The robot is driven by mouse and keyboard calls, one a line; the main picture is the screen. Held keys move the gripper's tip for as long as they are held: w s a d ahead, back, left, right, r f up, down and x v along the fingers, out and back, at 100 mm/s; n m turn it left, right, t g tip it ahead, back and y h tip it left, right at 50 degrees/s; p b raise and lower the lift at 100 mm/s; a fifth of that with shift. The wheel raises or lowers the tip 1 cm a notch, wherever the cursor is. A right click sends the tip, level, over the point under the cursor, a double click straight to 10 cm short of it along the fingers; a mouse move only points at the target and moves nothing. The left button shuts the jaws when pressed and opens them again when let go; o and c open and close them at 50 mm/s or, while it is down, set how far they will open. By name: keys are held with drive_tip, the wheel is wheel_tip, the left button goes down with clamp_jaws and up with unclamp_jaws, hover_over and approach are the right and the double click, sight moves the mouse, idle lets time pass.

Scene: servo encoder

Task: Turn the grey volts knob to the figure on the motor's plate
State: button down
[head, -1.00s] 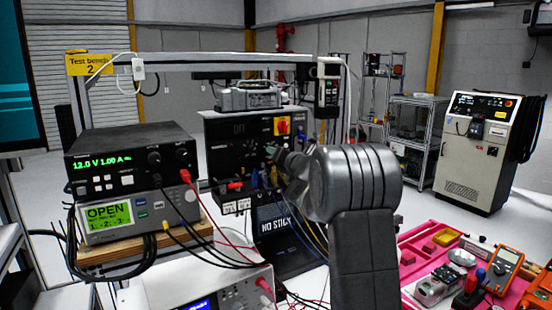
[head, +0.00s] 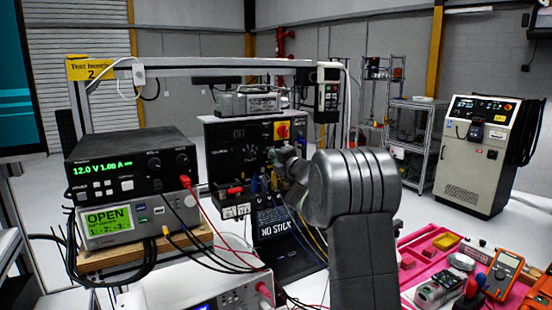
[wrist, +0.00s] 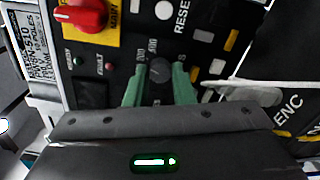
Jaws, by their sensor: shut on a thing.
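The grey volts knob (wrist: 160,70) is on the dark panel in the wrist view, with small white scale figures above it that are partly readable. My gripper (wrist: 159,82) has its two green fingers on either side of the knob and is shut on it. In the head view my gripper (head: 280,158) reaches the front of the black control box (head: 222,133), and my wrist hides the knob. A white printed plate (wrist: 38,48) is at the left in the wrist view. It is turned sideways, and its small print includes what looks like "310" and "POLES".
A red rotary switch (wrist: 82,14) on a yellow plate is above and left of the knob. A white lead (wrist: 240,88) passes close to the right finger. Cables hang below the box. A stacked power supply (head: 130,165) stands left; a pink tray (head: 425,243) lies right.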

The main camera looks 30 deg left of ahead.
drive_tip(key=shift+m, duration=0.3)
drive_tip(key=c, duration=1.2)
unclamp_jaws()
drive_tip(key=shift+c, duration=0.2)
drive_tip(key=shift+d, duration=0.1)
drive_tip(key=b+v, duration=0.4)
drive_tip(key=v, duration=0.9)
drive_tip(key=shift+s+d, duration=0.2)
drive_tip(key=shift+d, duration=0.05)
drive_tip(key=shift+a, duration=0.15)
drive_tip(key=p+x, duration=0.4)
drive_tip(key=x, duration=0.9)
drive_tip(key=shift+w+a, duration=0.25)
